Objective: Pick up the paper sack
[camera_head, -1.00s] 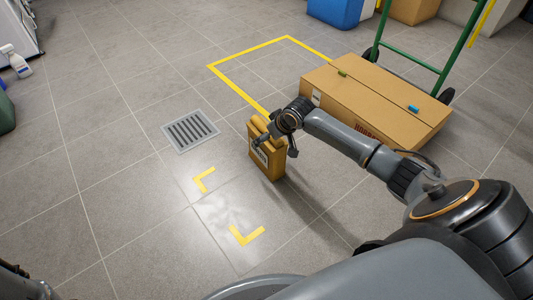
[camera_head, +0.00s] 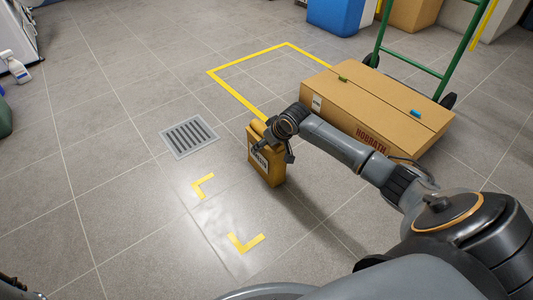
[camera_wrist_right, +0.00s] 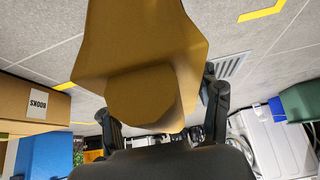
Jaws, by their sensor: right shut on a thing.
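The paper sack (camera_head: 264,165) is a tan-brown upright bag with a pale label, seen in the middle of the head view. Its bottom is at or close to the floor; I cannot tell whether it touches. My right gripper (camera_head: 274,146) is at its upper part and shut on it. In the right wrist view the sack (camera_wrist_right: 145,45) fills the upper middle, between the two dark fingers of the gripper (camera_wrist_right: 164,115). The fingers hide part of the sack's top. My left gripper does not show clearly in any view.
A large cardboard box (camera_head: 375,100) lies on a green hand truck (camera_head: 412,66) to the right of the sack. A floor drain (camera_head: 188,137) and yellow corner marks (camera_head: 245,243) are to the left. A blue container (camera_head: 335,15) stands at the back.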

